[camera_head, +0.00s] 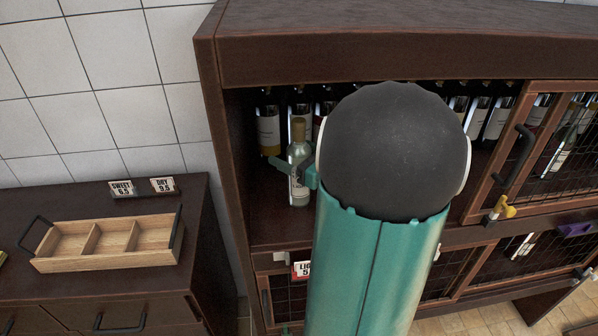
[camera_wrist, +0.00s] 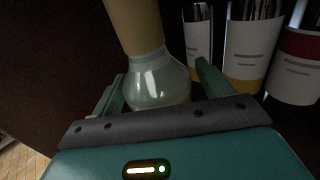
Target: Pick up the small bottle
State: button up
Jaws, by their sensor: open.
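The small bottle (camera_head: 298,163) is pale clear glass with a tan stopper and a light label. It stands upright on the cabinet shelf, in front of a row of dark bottles. In the wrist view the small bottle (camera_wrist: 155,80) is close up, its neck and shoulder between my two fingers. My gripper (camera_wrist: 160,90) is open, with one finger on each side of the bottle; I cannot tell whether either touches it. In the head view my gripper (camera_head: 296,170) shows only in part beside the bottle, as my arm hides the rest.
Dark labelled wine bottles (camera_head: 268,128) stand behind on the shelf. The dark wooden cabinet (camera_head: 222,110) has a side wall close on the left and a wire door (camera_head: 565,140) on the right. A wooden divided tray (camera_head: 105,243) sits on the lower counter at left.

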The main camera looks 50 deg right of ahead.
jog(key=c, duration=1.6)
notch_tip(320, 180, up, 10)
jog(key=shift+r, duration=0.1)
